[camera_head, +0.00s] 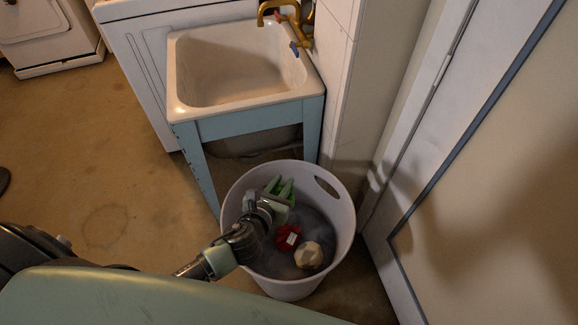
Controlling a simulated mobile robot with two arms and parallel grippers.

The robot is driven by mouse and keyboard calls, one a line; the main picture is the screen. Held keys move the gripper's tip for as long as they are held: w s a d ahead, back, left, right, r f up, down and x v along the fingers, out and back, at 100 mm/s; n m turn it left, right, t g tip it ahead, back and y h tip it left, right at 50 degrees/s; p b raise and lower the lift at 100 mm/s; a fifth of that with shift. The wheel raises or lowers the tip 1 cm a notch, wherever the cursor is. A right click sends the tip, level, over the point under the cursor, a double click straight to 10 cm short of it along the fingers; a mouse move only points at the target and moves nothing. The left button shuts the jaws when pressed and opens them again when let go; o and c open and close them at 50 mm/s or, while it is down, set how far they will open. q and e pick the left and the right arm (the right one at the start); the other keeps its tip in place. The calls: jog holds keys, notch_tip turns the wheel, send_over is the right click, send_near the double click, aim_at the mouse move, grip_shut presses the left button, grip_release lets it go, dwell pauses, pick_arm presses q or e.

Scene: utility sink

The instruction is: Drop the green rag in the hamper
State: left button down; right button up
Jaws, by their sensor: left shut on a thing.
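The hamper (340,200) is a pale grey round bin with handle slots, standing on the floor in front of the sink. My left arm reaches over its left rim. My left gripper (279,188) is over or inside the hamper's opening, near its back left wall. It is shut on the green rag (284,186), of which a small bright green part shows around the fingertips. The rest of the rag is hidden by the gripper. I cannot tell how far above the hamper's bottom it hangs. My right gripper is not in view.
A red item (287,237) with a white patch and a beige faceted object (308,255) lie in the hamper. A white sink (240,70) on a blue stand is behind it. A wall and door (470,170) stand close on the right.

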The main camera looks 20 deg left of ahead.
pick_arm(q)
jog(key=w+d+f+b, duration=0.1)
jog(key=w+f+b, duration=0.3)
jog(key=f, duration=0.5)
jog(key=shift+w+d+m+h+b, duration=0.2)
jog(key=shift+d+m+h+b, duration=0.15)
jog(key=shift+b, duration=0.25)
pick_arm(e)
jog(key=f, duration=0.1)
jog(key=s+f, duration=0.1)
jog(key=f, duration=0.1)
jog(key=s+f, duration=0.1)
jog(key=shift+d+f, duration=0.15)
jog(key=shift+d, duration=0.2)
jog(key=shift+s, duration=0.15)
pick_arm(q)
jog(key=c, duration=1.2)
grip_release()
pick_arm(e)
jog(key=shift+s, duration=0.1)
pick_arm(q)
jog(key=shift+o, duration=0.2)
jog(key=v, duration=0.7)
jog(key=shift+s+r+p, duration=0.15)
jog(key=shift+s+p, duration=0.25)
jog(key=shift+p, duration=0.05)
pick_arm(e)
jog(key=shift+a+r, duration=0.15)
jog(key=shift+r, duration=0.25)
